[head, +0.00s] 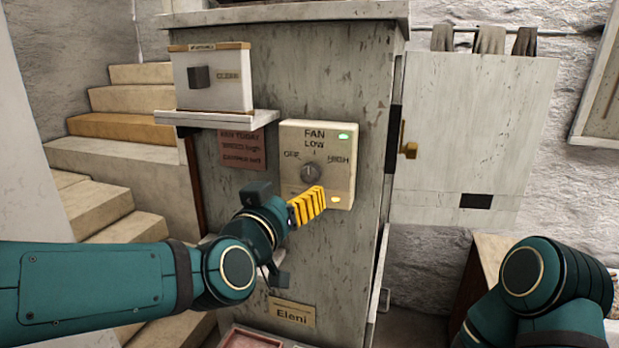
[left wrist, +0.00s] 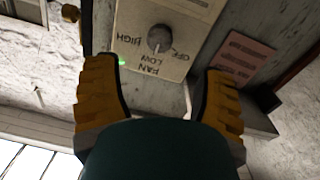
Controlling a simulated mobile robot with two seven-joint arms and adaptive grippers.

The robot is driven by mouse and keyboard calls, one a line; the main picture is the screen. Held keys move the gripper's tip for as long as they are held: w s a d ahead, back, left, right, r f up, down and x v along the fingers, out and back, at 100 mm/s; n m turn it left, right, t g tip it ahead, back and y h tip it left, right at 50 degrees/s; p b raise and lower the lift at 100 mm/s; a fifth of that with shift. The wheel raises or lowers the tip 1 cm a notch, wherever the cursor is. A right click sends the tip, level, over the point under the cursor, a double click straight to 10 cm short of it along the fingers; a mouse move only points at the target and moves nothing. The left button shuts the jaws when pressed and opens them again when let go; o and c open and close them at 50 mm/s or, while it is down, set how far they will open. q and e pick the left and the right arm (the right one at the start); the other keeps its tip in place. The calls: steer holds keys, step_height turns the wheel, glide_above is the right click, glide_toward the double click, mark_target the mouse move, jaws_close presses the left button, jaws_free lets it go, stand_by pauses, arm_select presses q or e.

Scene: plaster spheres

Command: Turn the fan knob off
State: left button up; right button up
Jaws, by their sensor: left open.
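The fan panel (head: 343,165) is a cream box on the side of a worn grey cabinet, marked OFF at left, LOW at top and HIGH at right. Its round grey fan knob (head: 311,172) is in the middle; its mark seems to point towards LOW. My left gripper (head: 307,206) is just below the knob, its yellow fingers overlapping the panel's lower edge. In the left wrist view the picture is upside down; the knob (left wrist: 159,38) shows beyond the open, empty fingers (left wrist: 158,72), apart from them. My right gripper is out of view.
A switch box (head: 212,80) stands on a small shelf (head: 217,119) at upper left of the panel, above a reddish note (head: 242,149). An open cabinet door (head: 470,140) with a brass handle is at right. Stone steps (head: 120,160) are at left.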

mark_target(309, 176)
arm_select(q)
steer(key=b+x, duration=0.1)
steer(key=x, duration=0.8)
steer(key=shift+w+d, duration=0.1)
steer(key=shift+w, duration=0.1)
jaws_close()
